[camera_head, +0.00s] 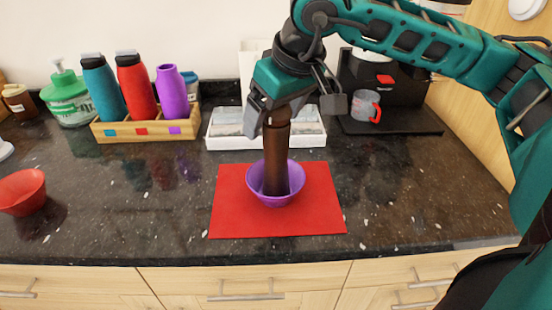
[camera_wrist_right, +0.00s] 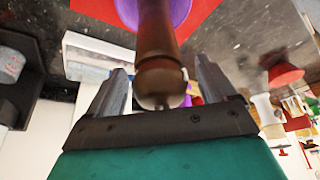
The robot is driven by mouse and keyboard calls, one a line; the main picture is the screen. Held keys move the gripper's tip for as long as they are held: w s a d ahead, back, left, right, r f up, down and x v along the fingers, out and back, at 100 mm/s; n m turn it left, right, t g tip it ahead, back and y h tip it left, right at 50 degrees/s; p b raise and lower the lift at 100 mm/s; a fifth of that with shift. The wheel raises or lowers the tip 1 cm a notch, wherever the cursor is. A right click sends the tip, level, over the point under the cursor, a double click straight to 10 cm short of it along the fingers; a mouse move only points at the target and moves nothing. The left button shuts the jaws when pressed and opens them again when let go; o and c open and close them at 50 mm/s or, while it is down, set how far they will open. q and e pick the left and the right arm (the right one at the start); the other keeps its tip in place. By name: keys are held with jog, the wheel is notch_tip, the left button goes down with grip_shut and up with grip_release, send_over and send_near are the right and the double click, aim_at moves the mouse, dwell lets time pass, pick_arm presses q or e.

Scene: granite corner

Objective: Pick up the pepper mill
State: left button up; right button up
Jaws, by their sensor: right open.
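The pepper mill (camera_head: 277,160) is a tall dark brown cylinder standing upright in a purple bowl (camera_head: 258,187) on a red mat (camera_head: 228,215). My right gripper (camera_head: 268,115) is at the mill's upper end, pointing down. In the right wrist view, the mill (camera_wrist_right: 157,50) reaches in between the two grey fingers of my right gripper (camera_wrist_right: 160,85), which is open, with a gap visible at the sides. The mill's top end shows near the palm. My left gripper is not in view.
A white tray (camera_head: 225,143) stands close behind the mat. A wooden holder (camera_head: 150,130) with several bottles is at the back left, and a red bowl (camera_head: 22,190) at the left. A coffee machine with a cup (camera_head: 364,104) stands back right. The front right counter is clear.

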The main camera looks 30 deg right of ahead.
jog(key=shift+f, duration=0.1)
jog(key=c, duration=1.5)
grip_shut()
